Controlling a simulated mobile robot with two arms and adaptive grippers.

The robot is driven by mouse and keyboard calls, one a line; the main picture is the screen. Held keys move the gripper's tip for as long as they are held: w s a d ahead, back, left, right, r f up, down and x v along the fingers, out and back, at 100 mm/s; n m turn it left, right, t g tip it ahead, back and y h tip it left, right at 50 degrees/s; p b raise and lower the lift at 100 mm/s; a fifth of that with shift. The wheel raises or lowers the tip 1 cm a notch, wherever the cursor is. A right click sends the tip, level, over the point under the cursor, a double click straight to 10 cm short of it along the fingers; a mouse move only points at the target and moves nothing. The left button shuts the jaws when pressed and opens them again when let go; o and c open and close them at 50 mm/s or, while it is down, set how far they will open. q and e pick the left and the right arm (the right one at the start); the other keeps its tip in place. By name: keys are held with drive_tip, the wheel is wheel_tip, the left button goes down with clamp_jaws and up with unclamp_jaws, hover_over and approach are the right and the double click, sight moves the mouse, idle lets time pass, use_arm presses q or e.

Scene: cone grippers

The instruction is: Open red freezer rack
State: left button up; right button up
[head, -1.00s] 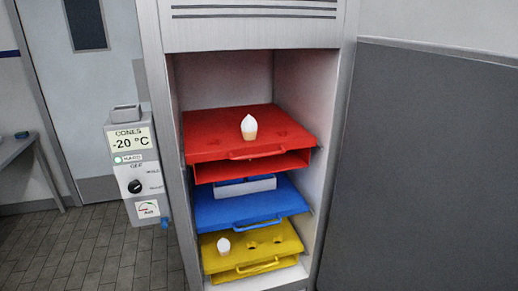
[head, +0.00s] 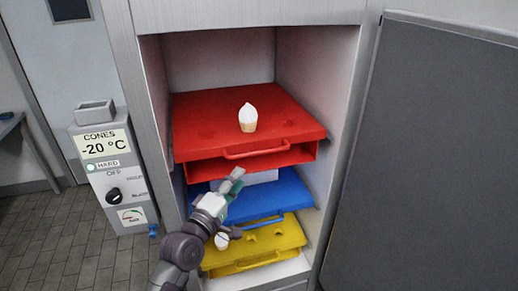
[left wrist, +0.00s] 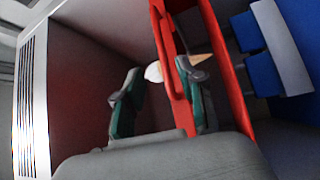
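The red freezer rack (head: 205,110) is the top one of the freezer, with a red bar handle (head: 256,150) on its front. A white-topped cone (head: 248,118) stands upright in it. My left gripper (head: 236,181) is open and empty, below the handle and in front of the blue rack. In the left wrist view the red rack (left wrist: 226,65) appears on edge, and its cone (left wrist: 153,73) is partly hidden behind one finger of my left gripper (left wrist: 157,95). I cannot tell whether a finger touches the handle. My right gripper is not in view.
A grey panel (head: 430,150) is at right. A control box (head: 108,165) is at left.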

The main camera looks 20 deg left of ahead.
sight(259, 153)
use_arm(q)
drive_tip(key=p+x, duration=0.2)
drive_tip(key=x, duration=1)
drive_tip(key=shift+w+f+p, duration=0.1)
drive_tip(key=shift+p, duration=0.2)
clamp_jaws()
